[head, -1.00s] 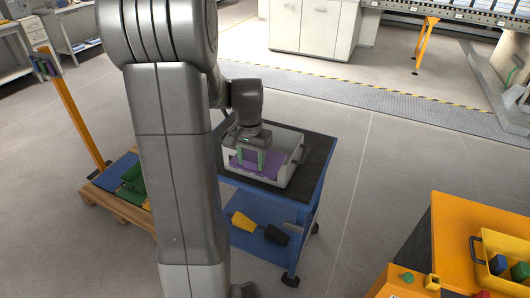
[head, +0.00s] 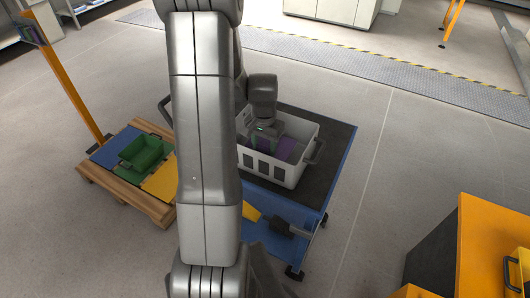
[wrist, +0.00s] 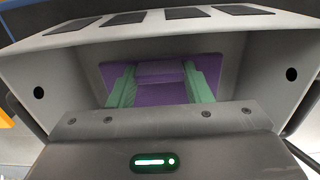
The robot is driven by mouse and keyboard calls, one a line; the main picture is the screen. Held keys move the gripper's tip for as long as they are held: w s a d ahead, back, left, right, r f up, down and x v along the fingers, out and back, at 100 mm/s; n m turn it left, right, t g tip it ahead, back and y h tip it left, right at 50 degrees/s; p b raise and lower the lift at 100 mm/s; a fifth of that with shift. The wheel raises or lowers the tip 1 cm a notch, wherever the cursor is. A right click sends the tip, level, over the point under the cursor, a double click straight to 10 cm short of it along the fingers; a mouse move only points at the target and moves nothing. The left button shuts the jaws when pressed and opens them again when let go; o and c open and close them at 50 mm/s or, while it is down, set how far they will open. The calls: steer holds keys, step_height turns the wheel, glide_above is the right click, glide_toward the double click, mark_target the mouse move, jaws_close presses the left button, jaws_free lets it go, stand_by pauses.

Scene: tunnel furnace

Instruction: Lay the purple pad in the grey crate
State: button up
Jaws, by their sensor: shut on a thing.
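The grey crate (head: 303,164) stands on top of a blue trolley, and its slotted wall and inner walls also show in the wrist view (wrist: 62,78). The purple pad (head: 286,148) is inside the crate, below the rim. In the wrist view the pad (wrist: 160,94) appears flat, with grey crate floor around it, and has a raised purple block in its middle. My gripper (head: 267,146) reaches down into the crate. Its green fingers (wrist: 160,80) are shut on that block from both sides. I cannot tell whether the pad touches the floor.
The blue trolley (head: 338,178) has a dark top with free room right of the crate, and yellow and dark items on its lower shelf. A wooden pallet (head: 100,178) with a green bin (head: 143,152) lies left. An orange cabinet (head: 480,240) stands right.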

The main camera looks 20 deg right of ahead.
steer(key=shift+f, duration=1.95)
steer(key=shift+f, duration=0.25)
steer(key=o, duration=1)
steer(key=shift+r, duration=0.1)
step_height(320, 180, up, 12)
steer(key=shift+r, duration=0.15)
